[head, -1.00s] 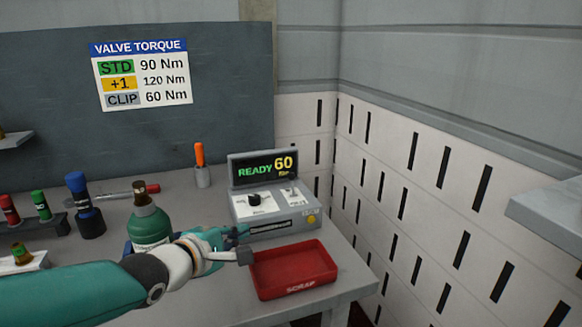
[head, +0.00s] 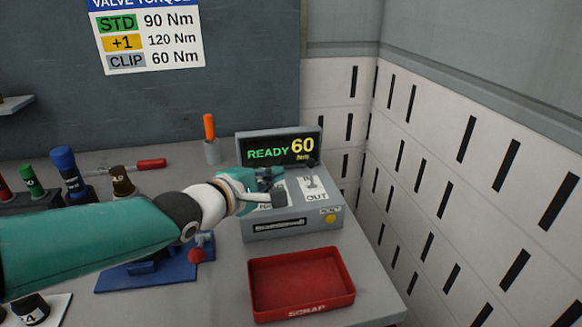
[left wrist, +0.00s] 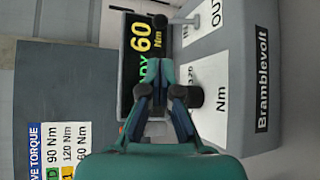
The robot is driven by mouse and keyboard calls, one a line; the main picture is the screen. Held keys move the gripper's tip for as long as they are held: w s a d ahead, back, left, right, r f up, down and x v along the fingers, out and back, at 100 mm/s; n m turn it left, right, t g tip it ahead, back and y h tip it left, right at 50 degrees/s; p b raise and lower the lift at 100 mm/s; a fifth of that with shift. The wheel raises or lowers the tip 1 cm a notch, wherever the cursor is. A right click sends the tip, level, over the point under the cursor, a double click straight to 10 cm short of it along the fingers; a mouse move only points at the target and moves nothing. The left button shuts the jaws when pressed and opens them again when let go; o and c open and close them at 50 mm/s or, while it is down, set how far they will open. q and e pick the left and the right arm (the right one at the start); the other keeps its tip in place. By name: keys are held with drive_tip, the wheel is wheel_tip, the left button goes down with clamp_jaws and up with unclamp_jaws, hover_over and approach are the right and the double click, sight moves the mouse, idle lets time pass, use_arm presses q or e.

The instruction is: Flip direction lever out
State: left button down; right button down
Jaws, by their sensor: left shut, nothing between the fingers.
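The direction lever (head: 312,180) stands on the right part of the grey control box (head: 294,228), beside the IN and OUT labels. In the left wrist view the lever (left wrist: 180,20) has a dark tip leaning toward the display, away from the OUT label. My left gripper (head: 272,184) is shut and empty, over the left part of the box top, to the left of the lever. In the left wrist view its fingers (left wrist: 160,86) are beside a black knob (left wrist: 196,97). The gripper mostly hides that knob in the head view. My right gripper is not in view.
The display (head: 280,150) behind the lever reads READY 60 Nm. A red SCRAP tray (head: 302,310) lies in front of the box. An orange-handled tool (head: 209,127) stands left of the display. A slotted white wall (head: 440,170) rises at the right.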

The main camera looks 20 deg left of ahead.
sight(311, 173)
use_arm(q)
drive_tip(key=x, duration=0.9)
drive_tip(key=shift+w+f, duration=0.1)
drive_tip(key=shift+w, duration=0.2)
